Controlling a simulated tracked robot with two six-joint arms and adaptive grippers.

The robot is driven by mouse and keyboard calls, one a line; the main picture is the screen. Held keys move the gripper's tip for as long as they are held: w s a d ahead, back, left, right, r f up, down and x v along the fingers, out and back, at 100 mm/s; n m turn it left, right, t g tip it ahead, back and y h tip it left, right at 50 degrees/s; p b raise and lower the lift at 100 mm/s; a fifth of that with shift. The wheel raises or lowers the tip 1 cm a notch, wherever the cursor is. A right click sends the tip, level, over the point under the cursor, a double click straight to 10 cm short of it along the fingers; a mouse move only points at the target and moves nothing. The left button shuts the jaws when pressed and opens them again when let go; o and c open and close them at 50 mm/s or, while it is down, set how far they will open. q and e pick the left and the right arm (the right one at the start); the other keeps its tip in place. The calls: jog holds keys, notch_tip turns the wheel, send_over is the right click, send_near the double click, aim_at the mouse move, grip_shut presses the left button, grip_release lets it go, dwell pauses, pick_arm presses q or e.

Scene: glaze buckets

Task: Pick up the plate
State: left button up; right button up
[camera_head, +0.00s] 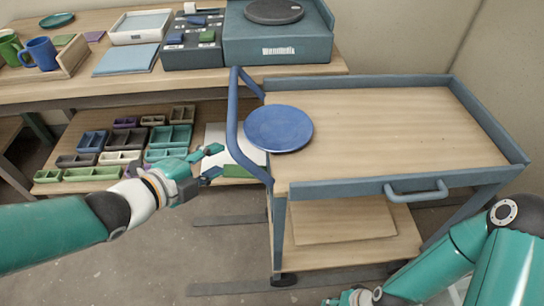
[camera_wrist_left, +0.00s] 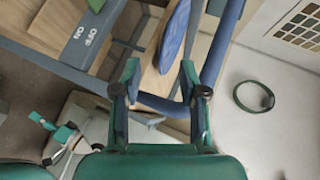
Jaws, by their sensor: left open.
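A round blue plate (camera_head: 278,128) lies flat on the wooden top of the cart, close to its left edge and the blue handle rail. It also shows edge-on in the left wrist view (camera_wrist_left: 174,38), beyond my fingertips. My left gripper (camera_head: 213,163) is open and empty, left of the cart and of the plate, with the rail between them. Its two fingers spread apart in the left wrist view (camera_wrist_left: 160,70). My right gripper (camera_head: 350,298) is at the bottom edge, partly cut off, in front of the cart; its jaws are unclear.
The cart (camera_head: 400,115) has raised blue-grey rims, a left handle rail (camera_head: 233,120) and a front handle (camera_head: 416,190). Its top is clear right of the plate. A table (camera_head: 110,90) behind holds mugs, trays and a turntable (camera_head: 274,12); small boxes fill its lower shelf.

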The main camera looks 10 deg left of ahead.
pick_arm(q)
jog(key=s+m+b, duration=0.2)
jog(key=m, duration=0.1)
jog(key=m+t+b, duration=0.1)
jog(key=m+b, duration=0.1)
jog(key=b, duration=0.4)
send_near(255, 138)
jog(key=x, duration=0.4)
jog(key=shift+w+d, duration=0.1)
jog(key=shift+w, duration=0.25)
jog(key=x, duration=0.2)
jog(key=b+x, duration=0.1)
jog(key=x, duration=0.1)
jog(key=shift+w+d+f, duration=0.1)
jog(key=shift+w+f, duration=0.1)
jog(key=shift+f, duration=0.2)
jog(key=shift+w+d, duration=0.1)
jog(key=shift+w, duration=0.25)
pick_arm(e)
notch_tip(255, 138, down, 11)
pick_arm(q)
grip_shut()
